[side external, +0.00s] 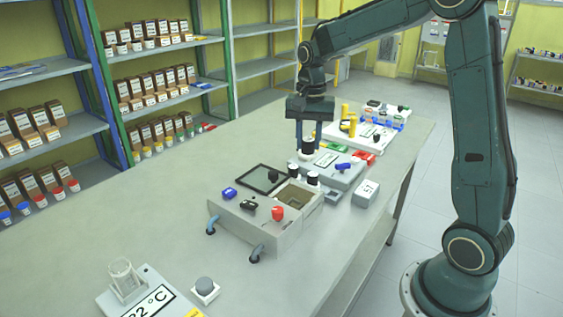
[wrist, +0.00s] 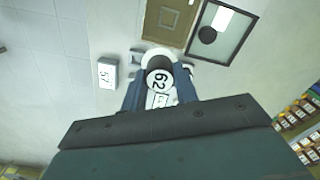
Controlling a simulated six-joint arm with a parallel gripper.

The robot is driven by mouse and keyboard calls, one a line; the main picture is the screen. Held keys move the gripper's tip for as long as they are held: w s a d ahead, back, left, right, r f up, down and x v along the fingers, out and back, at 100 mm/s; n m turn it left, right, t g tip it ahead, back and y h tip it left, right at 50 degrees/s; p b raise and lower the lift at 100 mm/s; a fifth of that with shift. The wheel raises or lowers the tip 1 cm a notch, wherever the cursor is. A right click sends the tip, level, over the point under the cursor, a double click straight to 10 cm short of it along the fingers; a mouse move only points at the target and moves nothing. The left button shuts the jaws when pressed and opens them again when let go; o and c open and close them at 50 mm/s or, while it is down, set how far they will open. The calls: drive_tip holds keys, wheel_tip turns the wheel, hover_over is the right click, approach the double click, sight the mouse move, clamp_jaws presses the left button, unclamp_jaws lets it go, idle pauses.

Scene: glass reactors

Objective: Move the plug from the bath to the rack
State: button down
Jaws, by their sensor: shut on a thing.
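My gripper (side external: 308,149) points down over the grey device behind the bath. It is shut on a small black-and-white piece, taken as the plug (side external: 307,154). The bath (side external: 268,226) is a pale box with an open brown basin (side external: 294,195), empty as far as I see. I cannot tell for certain which thing is the rack; the grey device (side external: 340,176) lies below my gripper.
A dark-framed glass panel (side external: 262,179) lies beside the basin. Black-topped pieces (side external: 313,178) stand at the basin's far edge. A small box marked 57 (wrist: 107,74) sits to one side. Coloured parts and yellow pieces (side external: 347,121) stand behind.

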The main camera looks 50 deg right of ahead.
drive_tip(key=s+d+f, duration=0.4)
drive_tip(key=d+f, duration=0.4)
drive_tip(key=shift+s, duration=0.3)
drive_tip(key=shift+f, duration=0.15)
drive_tip(key=shift+a+f, duration=0.1)
drive_tip(key=shift+f, duration=1.7)
drive_tip(key=shift+f, duration=1.6)
idle(0.8)
drive_tip(key=c, duration=0.7)
unclamp_jaws()
drive_tip(key=shift+r, duration=0.2)
